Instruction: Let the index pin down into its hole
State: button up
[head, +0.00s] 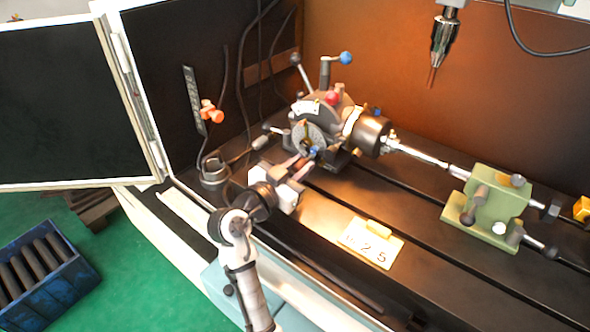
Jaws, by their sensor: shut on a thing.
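The indexing chuck (366,134) sits on the machine bed, with a round dark dial plate (308,136) on its near side. A small blue knob (314,150), which looks like the index pin's knob, is low at the front of the dial. My gripper (306,157) reaches up from the lower left and its fingers are closed at this knob. The pin itself and its hole are hidden behind the fingers and knob, so I cannot tell whether the pin is in or out.
A green tailstock (492,212) stands at the right of the bed. A drill chuck (444,38) hangs above at the upper right. A card reading 2 5 (371,243) lies in front. An open door (65,100) is at left.

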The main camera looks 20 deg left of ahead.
aim_at(296, 170)
jog(key=shift+w, duration=0.15)
jog(key=shift+w+d, duration=0.2)
jog(key=shift+w, duration=0.2)
jog(key=shift+w+d+r, duration=0.1)
jog(key=shift+d+r, duration=0.05)
dwell(0.5)
jog(key=o, duration=0.6)
jog(key=shift+r, duration=0.1)
jog(key=shift+d, duration=0.1)
jog(key=shift+s+a+f+b, duration=0.25)
jog(key=shift+s+a+b, duration=0.15)
jog(key=shift+s+b, duration=0.25)
jog(key=shift+b+v, duration=0.35)
jog(key=shift+v, duration=1.95)
